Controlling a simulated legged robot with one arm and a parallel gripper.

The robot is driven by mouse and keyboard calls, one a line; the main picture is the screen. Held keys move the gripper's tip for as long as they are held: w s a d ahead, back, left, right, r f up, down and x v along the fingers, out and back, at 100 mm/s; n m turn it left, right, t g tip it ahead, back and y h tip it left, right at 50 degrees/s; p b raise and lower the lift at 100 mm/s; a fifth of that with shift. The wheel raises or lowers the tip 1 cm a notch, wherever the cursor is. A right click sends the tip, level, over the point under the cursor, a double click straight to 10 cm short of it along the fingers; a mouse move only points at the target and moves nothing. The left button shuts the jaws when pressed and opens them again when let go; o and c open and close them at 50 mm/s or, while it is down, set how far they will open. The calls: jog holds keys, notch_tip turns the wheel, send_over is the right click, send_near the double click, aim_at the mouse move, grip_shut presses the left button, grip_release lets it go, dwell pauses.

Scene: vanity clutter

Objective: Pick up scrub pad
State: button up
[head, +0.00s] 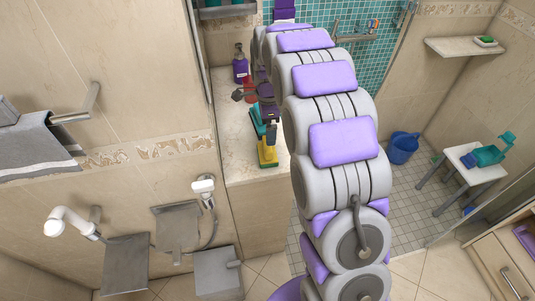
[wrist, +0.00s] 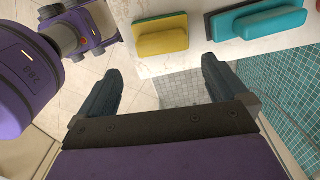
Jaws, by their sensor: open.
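A yellow pad with a green layer, which looks like the scrub pad (head: 267,154), lies near the front end of the pale stone counter (head: 238,150). In the wrist view the pad (wrist: 161,36) lies close to the counter edge, beyond the fingertips. A teal block (wrist: 270,18) lies to its right. My gripper (wrist: 160,72) is open and empty, its two dark fingers spread below the pad in the picture and apart from it. In the head view my arm hides part of the counter, and the gripper is too small there to tell its fingers clearly.
A blue bucket (head: 402,147) and a white stool (head: 470,168) stand right of my arm. Tiled floor lies below the counter edge.

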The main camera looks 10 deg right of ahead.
aim_at(267, 150)
notch_tip(267, 150, down, 4)
jog(key=shift+r+b, duration=0.2)
jog(key=shift+b, duration=0.15)
jog(key=shift+a+f, duration=0.2)
jog(key=shift+f, duration=0.55)
notch_tip(267, 150, down, 5)
jog(key=shift+w+r+b, duration=0.15)
jog(key=shift+r+b, duration=0.05)
jog(key=shift+b, duration=0.85)
jog(key=shift+r, duration=0.1)
jog(key=c, duration=0.8)
